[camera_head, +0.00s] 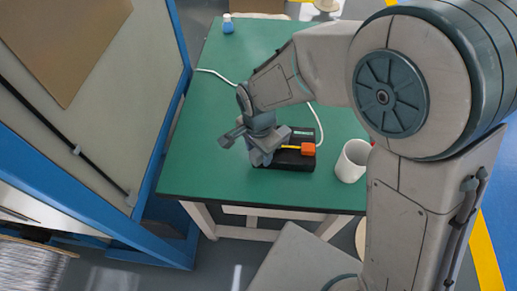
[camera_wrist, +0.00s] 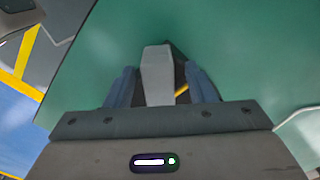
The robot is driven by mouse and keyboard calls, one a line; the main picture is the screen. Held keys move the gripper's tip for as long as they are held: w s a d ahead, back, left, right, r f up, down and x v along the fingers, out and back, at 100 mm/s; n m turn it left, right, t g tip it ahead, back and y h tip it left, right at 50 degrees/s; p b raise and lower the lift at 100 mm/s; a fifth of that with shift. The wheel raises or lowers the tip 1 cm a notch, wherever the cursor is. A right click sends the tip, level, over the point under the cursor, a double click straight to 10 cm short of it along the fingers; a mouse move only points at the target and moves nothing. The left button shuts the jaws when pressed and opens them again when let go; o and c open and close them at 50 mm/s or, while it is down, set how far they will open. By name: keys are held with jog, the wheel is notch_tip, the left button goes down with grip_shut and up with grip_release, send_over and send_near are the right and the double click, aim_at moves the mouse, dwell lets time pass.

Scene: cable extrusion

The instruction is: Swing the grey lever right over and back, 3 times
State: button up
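The grey lever (camera_wrist: 157,72) shows in the wrist view as a pale grey block between my gripper's two blue-grey fingers. My gripper (camera_wrist: 161,88) looks open around it, with a gap on the right side; contact on the left is hard to judge. In the head view my gripper (camera_head: 262,156) is down at the left part of a black device (camera_head: 294,162) on the green table. There I cannot clearly tell the lever apart from the grey gripper parts. The device has an orange-red block (camera_head: 308,149) at its right end and a yellow strip (camera_head: 290,147).
A white cup (camera_head: 352,161) stands on the green table (camera_head: 205,150) right of the device. A blue-capped bottle (camera_head: 228,24) stands at the far left corner. A white cable (camera_head: 319,125) runs behind the device. A blue-framed panel (camera_head: 180,50) borders the table's left.

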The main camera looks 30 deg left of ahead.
notch_tip(320, 180, up, 14)
dwell(0.7)
jog(key=shift+f, duration=0.1)
jog(key=w+d+r, duration=0.2)
jog(key=w+d, duration=0.3)
jog(key=d, duration=0.5)
jog(key=s+d+n+t, duration=0.2)
jog(key=d, duration=2.5)
jog(key=shift+s+r+n+t, duration=0.15)
jog(key=shift+s+n+t, duration=0.25)
jog(key=shift+a, duration=0.15)
